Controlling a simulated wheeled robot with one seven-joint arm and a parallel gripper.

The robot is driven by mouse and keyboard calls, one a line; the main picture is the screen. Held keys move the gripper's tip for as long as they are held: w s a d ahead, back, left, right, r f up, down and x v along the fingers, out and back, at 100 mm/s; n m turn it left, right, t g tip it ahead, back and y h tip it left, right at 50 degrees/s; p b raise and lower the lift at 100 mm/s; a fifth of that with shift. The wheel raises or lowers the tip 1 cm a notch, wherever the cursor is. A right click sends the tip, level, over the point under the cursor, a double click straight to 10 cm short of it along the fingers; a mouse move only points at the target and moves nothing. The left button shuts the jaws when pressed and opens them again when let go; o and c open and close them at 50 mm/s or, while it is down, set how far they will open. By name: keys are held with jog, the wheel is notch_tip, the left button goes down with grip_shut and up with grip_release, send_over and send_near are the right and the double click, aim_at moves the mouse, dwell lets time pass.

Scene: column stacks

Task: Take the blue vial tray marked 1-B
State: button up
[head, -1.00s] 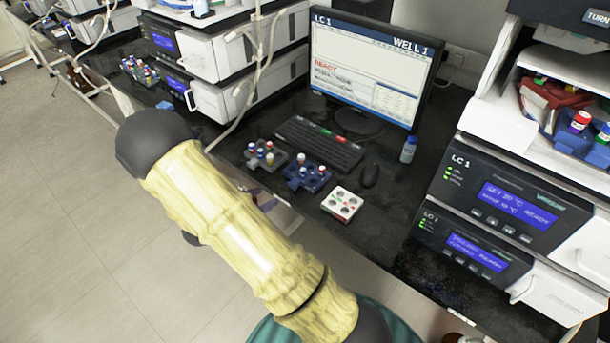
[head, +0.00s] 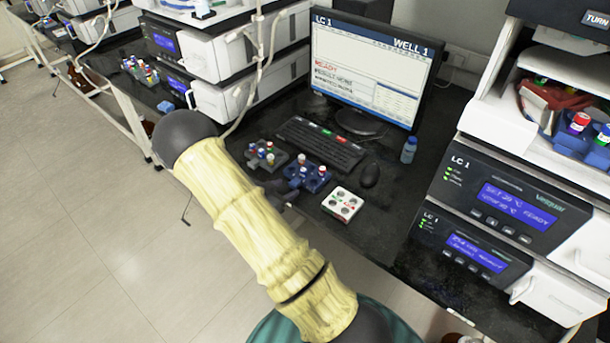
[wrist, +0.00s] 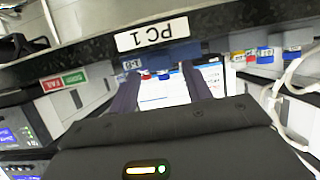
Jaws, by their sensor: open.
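The blue vial tray (head: 307,178) sits on the black bench in front of the keyboard, with red- and white-capped vials in it. In the wrist view the blue tray (wrist: 172,54) appears upside down just beyond my fingertips, with a small label at its left that seems to read 1-B. My gripper (wrist: 160,72) is open, its two dark fingers pointing at the tray's near side. I cannot tell whether they touch it. In the head view my arm hides most of the gripper, and only a dark part shows left of the blue tray.
A grey vial tray (head: 266,157) stands close to the left of the blue one, and a white tray (head: 343,204) close to the right. The keyboard (head: 320,145), mouse (head: 370,175) and monitor (head: 370,70) are behind. The bench edge carries a PC 1 label (wrist: 152,33).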

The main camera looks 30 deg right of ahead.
aim_at(292, 186)
jog(key=shift+x, duration=1.65)
jog(key=shift+s+f, duration=0.1)
jog(key=shift+a, duration=0.1)
jog(key=c, duration=0.9)
